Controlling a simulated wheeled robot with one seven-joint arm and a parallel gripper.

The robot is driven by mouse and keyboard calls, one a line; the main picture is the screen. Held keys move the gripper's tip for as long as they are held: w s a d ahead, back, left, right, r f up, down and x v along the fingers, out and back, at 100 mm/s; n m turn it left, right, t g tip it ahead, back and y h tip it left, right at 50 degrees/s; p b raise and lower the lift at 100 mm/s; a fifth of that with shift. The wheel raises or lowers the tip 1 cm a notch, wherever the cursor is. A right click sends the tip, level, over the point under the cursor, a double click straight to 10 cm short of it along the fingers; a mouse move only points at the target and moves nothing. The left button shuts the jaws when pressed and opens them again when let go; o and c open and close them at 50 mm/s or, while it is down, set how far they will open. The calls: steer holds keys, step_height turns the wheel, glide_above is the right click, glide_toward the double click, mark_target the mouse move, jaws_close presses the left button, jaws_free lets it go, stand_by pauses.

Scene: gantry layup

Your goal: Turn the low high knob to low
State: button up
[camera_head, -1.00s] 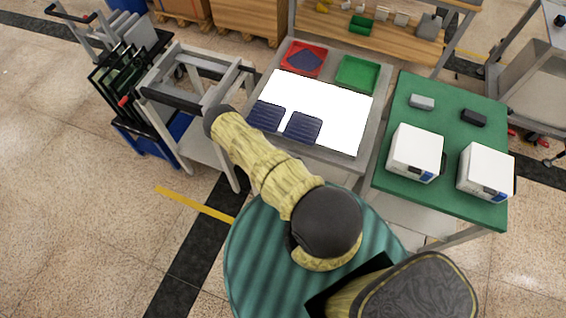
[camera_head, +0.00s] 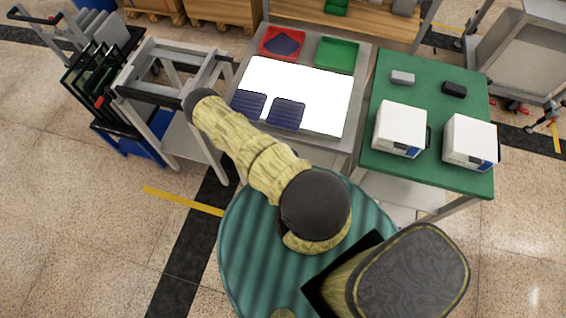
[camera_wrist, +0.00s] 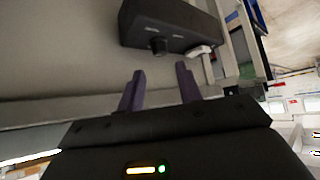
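In the wrist view a dark control box (camera_wrist: 180,22) sits at the top, with a small round black knob (camera_wrist: 158,47) on its face. Small pale marks near the knob are too small to read, and I cannot tell which way it points. My gripper (camera_wrist: 160,69) shows its two dark fingers apart, with nothing between them. The knob is beyond the fingertips, roughly in line with the gap and apart from them. In the head view my arm reaches to the upper left; the gripper and the knob are hidden there.
A light table (camera_head: 300,97) with two dark blue sheets (camera_head: 286,113), a red tray (camera_head: 281,42) and a green tray (camera_head: 337,54) stands ahead. A grey cart (camera_head: 178,72) is left of it. A green table (camera_head: 425,80) with two white boxes is right. A pale part (camera_wrist: 199,51) lies beside the knob.

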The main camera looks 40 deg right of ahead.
steer(key=p+v, duration=0.3)
steer(key=v, duration=0.6)
steer(key=shift+s+r, duration=0.25)
steer(key=w+a+r+g+b, duration=0.1)
steer(key=w+a+r+g, duration=0.2)
steer(key=w+r, duration=1.05)
steer(key=s+a+r+n+g, duration=0.1)
steer(key=s+a+r, duration=0.2)
steer(key=r, duration=0.7)
steer(key=s+a+r+g+y, duration=0.1)
steer(key=s+a+r, duration=0.3)
steer(key=r, duration=0.6)
steer(key=shift+s+n+g+b, duration=0.25)
steer(key=shift+n+g+b, duration=0.2)
steer(key=shift+g, duration=0.15)
